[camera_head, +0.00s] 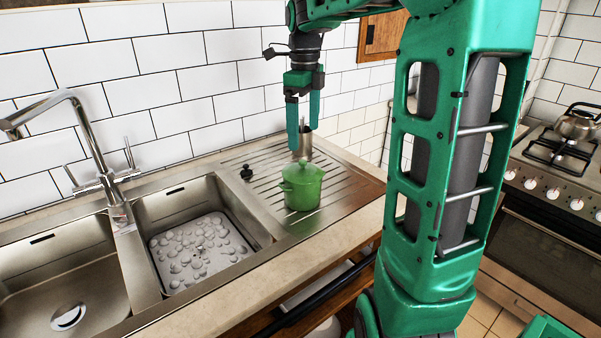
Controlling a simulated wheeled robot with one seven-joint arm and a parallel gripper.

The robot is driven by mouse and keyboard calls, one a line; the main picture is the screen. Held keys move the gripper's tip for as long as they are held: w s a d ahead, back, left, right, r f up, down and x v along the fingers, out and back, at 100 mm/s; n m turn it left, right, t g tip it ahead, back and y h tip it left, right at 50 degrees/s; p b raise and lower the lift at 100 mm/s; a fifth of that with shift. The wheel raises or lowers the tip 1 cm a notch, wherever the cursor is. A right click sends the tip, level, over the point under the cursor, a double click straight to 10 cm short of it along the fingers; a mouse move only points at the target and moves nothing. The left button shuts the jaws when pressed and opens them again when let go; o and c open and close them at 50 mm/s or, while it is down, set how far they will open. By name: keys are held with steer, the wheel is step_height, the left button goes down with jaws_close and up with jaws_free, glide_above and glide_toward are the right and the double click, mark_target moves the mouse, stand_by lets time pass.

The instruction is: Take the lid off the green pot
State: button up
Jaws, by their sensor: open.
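The green pot (301,195) stands upright on the ribbed metal drainboard right of the sinks. Its green lid (302,172) is on top of it, with a small knob (303,163) at the centre. My gripper (303,138) points down above the lid, with its two green fingers apart and nothing seen between them. The fingertips look a little above the knob. The exact gap in depth is hard to tell from this single view.
A small black object (246,172) sits on the drainboard left of the pot. A metal cylinder (304,143) stands behind the fingers. The faucet (90,140) rises at the left by two sinks. A stove with a kettle (577,122) is at the right.

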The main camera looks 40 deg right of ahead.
steer(key=m, duration=0.1)
glide_above(303, 161)
steer(key=f, duration=0.4)
steer(key=shift+w+f, duration=0.25)
steer(key=shift+w, duration=0.05)
steer(key=shift+s+f, duration=0.2)
steer(key=shift+f, duration=2.8)
steer(key=shift+s, duration=0.1)
steer(key=c, duration=1.2)
steer(key=shift+c, duration=0.2)
